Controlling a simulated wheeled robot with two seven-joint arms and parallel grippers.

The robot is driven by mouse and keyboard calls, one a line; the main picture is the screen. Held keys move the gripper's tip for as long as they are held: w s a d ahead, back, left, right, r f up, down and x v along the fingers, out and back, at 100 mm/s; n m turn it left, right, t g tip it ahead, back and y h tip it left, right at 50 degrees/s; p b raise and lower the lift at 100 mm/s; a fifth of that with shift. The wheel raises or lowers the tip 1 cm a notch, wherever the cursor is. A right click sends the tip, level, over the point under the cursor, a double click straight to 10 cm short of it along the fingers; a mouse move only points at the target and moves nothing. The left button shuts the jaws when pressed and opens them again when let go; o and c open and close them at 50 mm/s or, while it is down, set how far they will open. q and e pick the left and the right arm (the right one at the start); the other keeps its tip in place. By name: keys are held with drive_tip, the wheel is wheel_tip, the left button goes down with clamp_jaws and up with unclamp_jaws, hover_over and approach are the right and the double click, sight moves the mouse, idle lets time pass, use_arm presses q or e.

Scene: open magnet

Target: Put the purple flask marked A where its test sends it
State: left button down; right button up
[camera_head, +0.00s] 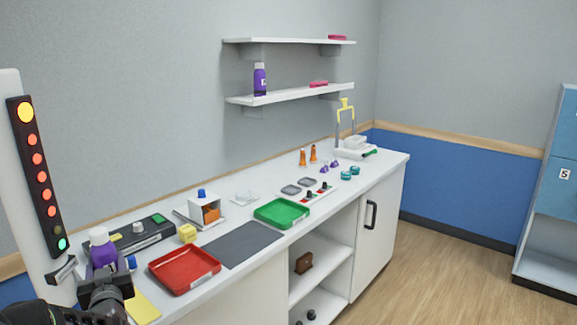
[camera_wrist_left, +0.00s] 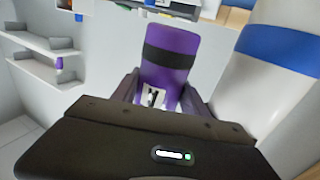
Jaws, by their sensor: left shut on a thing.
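My left gripper (camera_head: 104,272) is at the lower left of the head view, shut on a purple flask (camera_head: 103,252) with a white cap. The flask looks upright, near the left end of the counter. In the left wrist view the flask (camera_wrist_left: 170,55) sits between the fingers, with a dark band and a small pale label whose mark I cannot read. A red tray (camera_head: 184,287) lies just right of the gripper, and a green tray (camera_head: 282,213) lies farther along. Both look empty. My right gripper is not in view.
A light column (camera_head: 38,175) stands at the far left, with yellow, red-orange and green lamps. A black device (camera_head: 140,238) with a green patch lies behind the flask. Another purple bottle (camera_head: 260,79) stands on the lower shelf.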

use_arm(q)
drive_tip(key=shift+s+d+r, duration=0.6)
drive_tip(key=shift+d+r, duration=0.25)
drive_tip(key=shift+r, duration=0.1)
drive_tip(key=d+f+m+t+h, duration=0.1)
drive_tip(key=d+f+m+h, duration=0.2)
drive_tip(key=d, duration=1.1)
drive_tip(key=d+f+m+t+h, duration=0.2)
drive_tip(key=d+f+h, duration=0.4)
drive_tip(key=d+f, duration=0.4)
drive_tip(key=d+m, duration=0.1)
drive_tip(key=d, duration=0.4)
drive_tip(key=shift+s+f+m+h, duration=0.15)
drive_tip(key=shift+f+m+h, duration=0.15)
drive_tip(key=shift+h, duration=0.1)
